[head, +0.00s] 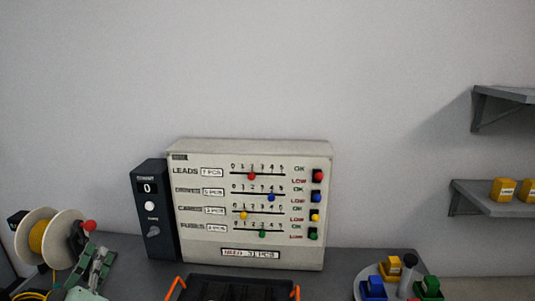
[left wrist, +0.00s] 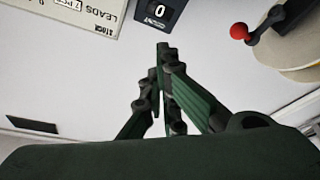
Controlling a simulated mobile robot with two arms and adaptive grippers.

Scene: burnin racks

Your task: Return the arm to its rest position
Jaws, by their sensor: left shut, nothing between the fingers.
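My left gripper (head: 101,254) is at the lower left of the head view, in front of the grey bench and between the cable spool and the dark counter box. In the left wrist view its green-padded fingers (left wrist: 166,48) come together at the tips, shut with nothing between them. The rest of my left arm is mostly out of the head view. My right gripper is not in view.
A beige stock panel (head: 250,205) with coloured sliders stands on the bench beside the counter box (head: 156,212), which reads 0. A spool (head: 36,236) with a red-knobbed lever (left wrist: 239,31) is at left. A black tray (head: 235,286) with orange handles, a round tray (head: 367,287) with coloured blocks and wall shelves (head: 495,205) lie rightward.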

